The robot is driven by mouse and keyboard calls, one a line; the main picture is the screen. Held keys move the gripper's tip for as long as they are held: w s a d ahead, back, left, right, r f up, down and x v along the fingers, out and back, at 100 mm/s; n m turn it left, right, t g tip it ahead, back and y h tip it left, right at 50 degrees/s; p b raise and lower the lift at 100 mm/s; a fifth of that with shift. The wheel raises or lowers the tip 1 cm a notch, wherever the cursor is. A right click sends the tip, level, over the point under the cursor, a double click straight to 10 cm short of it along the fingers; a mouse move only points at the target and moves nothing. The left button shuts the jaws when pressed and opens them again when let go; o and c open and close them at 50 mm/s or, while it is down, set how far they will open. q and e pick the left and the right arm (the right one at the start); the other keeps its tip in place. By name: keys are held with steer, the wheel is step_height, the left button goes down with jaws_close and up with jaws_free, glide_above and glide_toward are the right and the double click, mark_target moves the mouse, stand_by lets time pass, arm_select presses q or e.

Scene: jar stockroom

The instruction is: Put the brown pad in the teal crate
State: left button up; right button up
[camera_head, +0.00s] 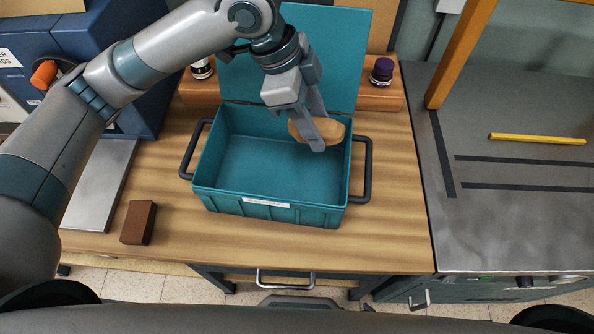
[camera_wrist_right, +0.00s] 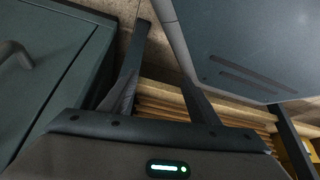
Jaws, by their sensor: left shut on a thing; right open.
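My left gripper (camera_head: 314,132) is shut on the brown pad (camera_head: 336,132), a light tan-brown rounded piece; the fingers hide part of it. It is held over the right rear part of the teal crate (camera_head: 225,199), and I cannot tell its exact height against the rim. The crate stands on the wooden bench with its lid (camera_head: 343,55) open at the back. The visible crate floor is bare. My right gripper (camera_wrist_right: 152,25) is open and empty in the right wrist view, low beside cabinet fronts; the head view does not show it.
A dark brown block (camera_head: 138,222) lies at the bench's front left, near a grey metal plate (camera_head: 100,185). Black handles (camera_head: 366,170) stick out at the crate's sides. A purple-lidded jar (camera_head: 382,71) stands behind. A yellow bar (camera_head: 537,139) lies on the right counter.

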arm_select(q)
step_height(320, 180, down, 13)
steer(key=shift+p, duration=0.8)
steer(key=shift+f, duration=0.25)
step_height(320, 180, down, 3)
steer(key=shift+f+p, duration=0.15)
steer(key=shift+p, duration=0.15)
steer(key=shift+f, duration=0.1)
arm_select(e)
steer(key=s+d+f+g, duration=0.2)
steer(key=s+d, duration=0.1)
steer(key=s, duration=0.6)
arm_select(q)
steer(key=shift+f, duration=0.15)
steer(key=o, duration=1)
steer(key=shift+v, duration=0.9)
steer(key=v, duration=0.4)
steer(key=shift+b, duration=0.4)
steer(key=shift+b+v, duration=0.3)
steer(key=shift+v, duration=3)
arm_select(e)
steer(key=w+a+r+t, duration=0.1)
steer(key=w, duration=0.5)
steer(key=shift+w+a+r, duration=0.2)
steer(key=shift+w+a, duration=0.15)
steer(key=shift+a, duration=0.05)
